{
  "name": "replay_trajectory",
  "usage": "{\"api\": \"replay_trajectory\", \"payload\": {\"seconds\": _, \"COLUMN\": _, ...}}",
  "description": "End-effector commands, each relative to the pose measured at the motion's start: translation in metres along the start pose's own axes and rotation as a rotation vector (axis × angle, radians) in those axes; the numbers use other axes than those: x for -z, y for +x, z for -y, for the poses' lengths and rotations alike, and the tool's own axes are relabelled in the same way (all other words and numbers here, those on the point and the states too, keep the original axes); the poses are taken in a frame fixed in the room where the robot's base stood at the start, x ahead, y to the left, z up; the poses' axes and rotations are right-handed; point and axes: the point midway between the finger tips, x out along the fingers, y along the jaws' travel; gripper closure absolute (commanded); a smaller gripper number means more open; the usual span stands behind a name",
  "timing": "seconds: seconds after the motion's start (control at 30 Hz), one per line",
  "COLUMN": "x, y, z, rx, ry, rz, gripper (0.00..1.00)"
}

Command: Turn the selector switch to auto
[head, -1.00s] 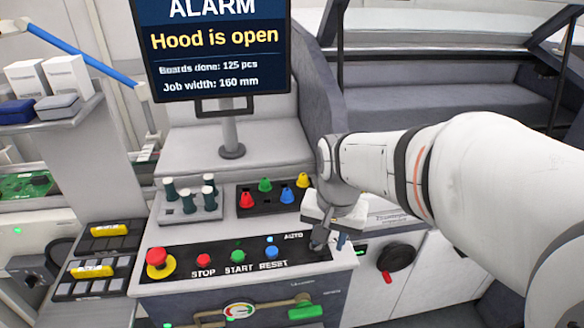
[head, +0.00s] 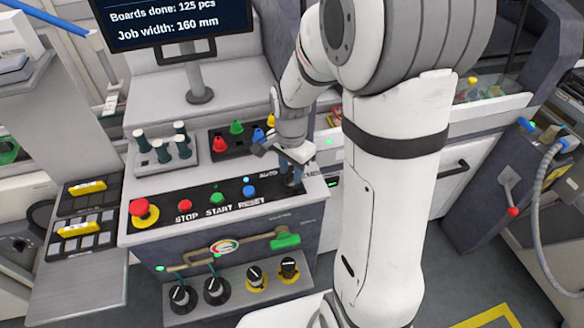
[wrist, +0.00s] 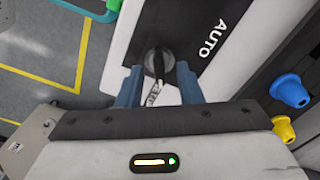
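The selector switch (wrist: 158,63) is a black round knob with a pale pointer line, set on the dark panel strip in the wrist view. The white AUTO label (wrist: 212,40) is to its right there, and also shows in the head view (head: 268,175). My gripper (wrist: 158,86) has its two blue fingers apart, one on each side of the knob, with a visible gap to it. Whether the fingertips are level with the knob or above it, I cannot tell. In the head view my gripper (head: 290,180) is at the panel's right end and largely hides the switch.
Left along the panel are the blue RESET (head: 249,191), green START (head: 217,198) and red STOP (head: 185,206) buttons and a red emergency stop (head: 144,213). Behind stands a black tray (head: 222,148) of coloured cones, close to my gripper. A monitor (head: 175,20) stands further back.

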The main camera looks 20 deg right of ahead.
Motion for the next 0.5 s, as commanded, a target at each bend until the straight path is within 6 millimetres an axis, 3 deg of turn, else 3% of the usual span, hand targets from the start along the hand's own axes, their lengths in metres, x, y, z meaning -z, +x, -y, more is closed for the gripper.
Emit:
{"api": "replay_trajectory", "payload": {"seconds": 0.3, "x": 0.0002, "y": 0.0038, "z": -0.0004, "rx": 0.000, "ry": 0.000, "rz": 0.000, "gripper": 0.67}}
{"api": "replay_trajectory", "payload": {"seconds": 0.5, "x": 0.0004, "y": 0.0036, "z": -0.0005, "rx": 0.000, "ry": 0.001, "rz": 0.000, "gripper": 0.84}}
